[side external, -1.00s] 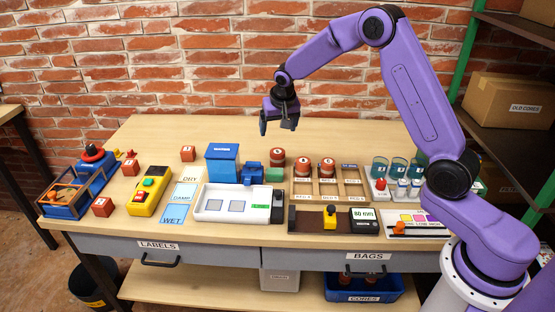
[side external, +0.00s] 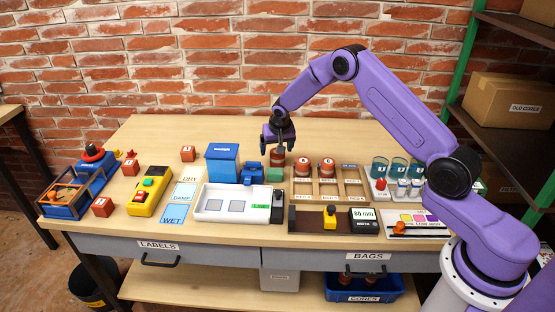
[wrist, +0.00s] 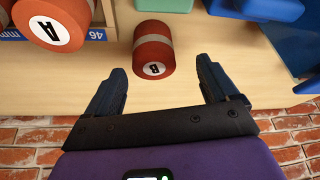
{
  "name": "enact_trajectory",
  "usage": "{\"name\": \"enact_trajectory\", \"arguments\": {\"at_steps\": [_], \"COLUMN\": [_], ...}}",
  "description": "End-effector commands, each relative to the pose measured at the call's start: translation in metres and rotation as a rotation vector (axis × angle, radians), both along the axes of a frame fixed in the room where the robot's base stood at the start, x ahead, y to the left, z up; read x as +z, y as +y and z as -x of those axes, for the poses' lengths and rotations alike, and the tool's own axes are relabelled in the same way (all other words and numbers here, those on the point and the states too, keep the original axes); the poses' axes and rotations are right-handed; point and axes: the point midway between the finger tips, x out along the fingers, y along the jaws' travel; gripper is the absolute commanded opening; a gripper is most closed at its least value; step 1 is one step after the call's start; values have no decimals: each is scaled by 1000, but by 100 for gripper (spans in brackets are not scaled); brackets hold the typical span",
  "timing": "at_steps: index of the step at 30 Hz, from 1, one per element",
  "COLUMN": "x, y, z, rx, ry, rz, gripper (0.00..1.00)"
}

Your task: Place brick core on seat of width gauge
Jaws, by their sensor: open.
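In the wrist view, the core lies ahead of and between the fingertips (wrist: 160,66), with gaps on both sides. The width gauge (side external: 303,220) is a dark bar at the front of the bench, with a yellow block (side external: 330,216) and a display reading 60 mm (side external: 363,215).
Two more cores (side external: 302,165) (side external: 328,165) sit in a wooden rack (side external: 352,188), close right of the core. A green block (side external: 275,175) and blue device (side external: 252,173) are close in front and left. The bench behind is clear.

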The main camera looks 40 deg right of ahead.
Motion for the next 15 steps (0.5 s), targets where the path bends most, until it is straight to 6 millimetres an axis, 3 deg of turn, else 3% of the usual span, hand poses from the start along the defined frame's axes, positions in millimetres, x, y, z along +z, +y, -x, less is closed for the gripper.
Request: {"name": "enact_trajectory", "arguments": {"at_steps": [5, 15], "x": [-8, -45], "y": [-3, -16], "z": [-2, -14], "rx": [-1, -1], "ry": [0, 1], "rz": [0, -1], "gripper": [87, 87]}}
